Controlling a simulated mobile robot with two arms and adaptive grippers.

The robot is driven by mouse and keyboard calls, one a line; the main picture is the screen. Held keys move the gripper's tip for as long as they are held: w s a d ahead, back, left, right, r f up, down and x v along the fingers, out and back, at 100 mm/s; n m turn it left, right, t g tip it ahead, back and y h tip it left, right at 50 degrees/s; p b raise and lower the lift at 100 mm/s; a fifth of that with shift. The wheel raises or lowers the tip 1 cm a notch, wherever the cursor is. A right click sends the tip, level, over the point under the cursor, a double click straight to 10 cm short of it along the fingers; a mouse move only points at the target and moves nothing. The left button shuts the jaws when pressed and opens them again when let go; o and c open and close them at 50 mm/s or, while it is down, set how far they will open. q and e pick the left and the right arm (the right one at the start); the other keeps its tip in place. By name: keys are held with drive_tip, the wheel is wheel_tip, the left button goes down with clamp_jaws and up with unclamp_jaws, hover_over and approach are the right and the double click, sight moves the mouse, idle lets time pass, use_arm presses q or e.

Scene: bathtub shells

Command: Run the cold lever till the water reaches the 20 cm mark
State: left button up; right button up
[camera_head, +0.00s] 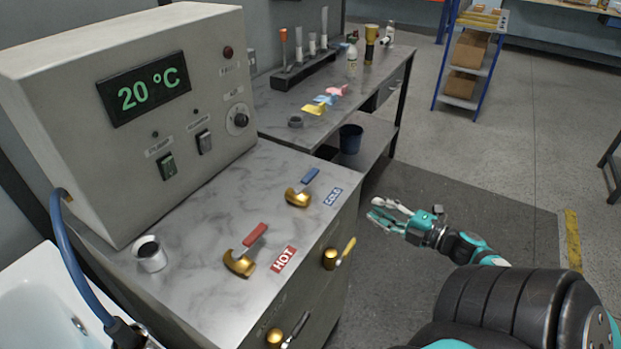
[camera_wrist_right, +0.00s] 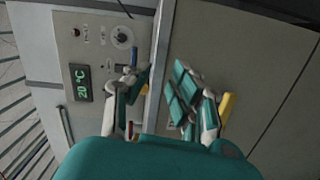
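The cold lever (camera_head: 302,188) is a brass valve with a blue handle, beside a blue COLD label (camera_head: 333,196) on the marbled counter. Its blue handle also seems to show beyond the fingers in the right wrist view (camera_wrist_right: 135,52). My right gripper (camera_head: 380,211) is in the air to the right of the counter, apart from the lever. Its fingers are spread and empty in the right wrist view (camera_wrist_right: 155,88). A white tub (camera_head: 35,300) is partly in view at the lower left. The water and the 20 cm mark are not visible. My left gripper is out of view.
The hot lever (camera_head: 245,252) with a red handle sits nearer on the counter. A grey control box (camera_head: 70,120) reads 20 °C. Open floor lies to the right.

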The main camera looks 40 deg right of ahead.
sight(314, 177)
wheel_tip(314, 177, up, 5)
drive_tip(key=w+a+n+y, duration=0.1)
drive_tip(key=a+n+y, duration=0.2)
drive_tip(key=x, duration=0.5)
drive_tip(key=p+x, duration=0.1)
drive_tip(key=x, duration=1.1)
drive_tip(key=shift+w+d+f, duration=0.15)
drive_tip(key=shift+d+f, duration=0.1)
drive_tip(key=shift+d, duration=0.15)
clamp_jaws()
